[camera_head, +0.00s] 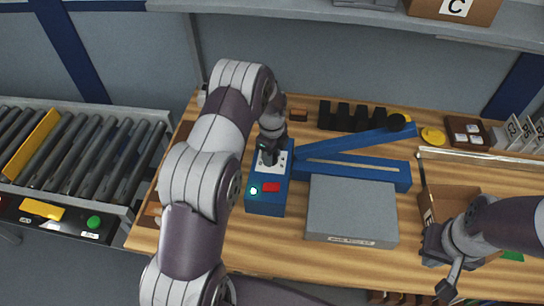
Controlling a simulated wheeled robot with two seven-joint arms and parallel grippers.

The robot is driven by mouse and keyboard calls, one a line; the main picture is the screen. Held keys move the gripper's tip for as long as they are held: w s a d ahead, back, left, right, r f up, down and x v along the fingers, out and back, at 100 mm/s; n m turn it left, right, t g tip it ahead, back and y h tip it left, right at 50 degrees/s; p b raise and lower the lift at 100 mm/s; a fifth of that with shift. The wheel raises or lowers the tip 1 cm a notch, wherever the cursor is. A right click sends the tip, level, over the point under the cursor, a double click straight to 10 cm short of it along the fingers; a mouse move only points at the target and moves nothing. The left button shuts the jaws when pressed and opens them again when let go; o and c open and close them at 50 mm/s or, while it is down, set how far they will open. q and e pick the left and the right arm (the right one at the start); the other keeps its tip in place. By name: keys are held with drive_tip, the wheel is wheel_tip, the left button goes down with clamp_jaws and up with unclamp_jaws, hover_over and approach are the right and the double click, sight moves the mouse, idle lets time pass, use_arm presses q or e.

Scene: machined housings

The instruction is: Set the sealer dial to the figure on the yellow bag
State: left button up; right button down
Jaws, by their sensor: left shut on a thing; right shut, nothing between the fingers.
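The blue sealer (283,205) stands on the wooden bench, with its long blue arm (360,139) raised at an angle to the right. Its top has a pale dial plate (284,164), a red panel and a lit green lamp. My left gripper (269,158) reaches down onto this plate and is shut on the dial, which its fingers hide. The dial's setting cannot be read. I cannot make out a yellow bag or its figure. My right gripper (448,287) is shut and empty near the bench's front right.
A grey box (352,208) sits right of the sealer. An open cardboard box (434,190) lies behind my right wrist. A black rack (340,118), a yellow disc (433,135) and a small tray (455,126) stand at the back. A roller conveyor (100,150) is left.

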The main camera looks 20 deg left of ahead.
use_arm(q)
drive_tip(key=m+b, duration=0.1)
drive_tip(key=m, duration=0.3)
drive_tip(key=shift+w+m, duration=0.1)
drive_tip(key=shift+m, duration=0.2)
drive_tip(key=shift+r+m+b, duration=0.1)
drive_tip(key=shift+m+b, duration=0.5)
drive_tip(key=shift+m, duration=1.3)
drive_tip(key=o, duration=1)
drive_tip(key=shift+o, duration=0.2)
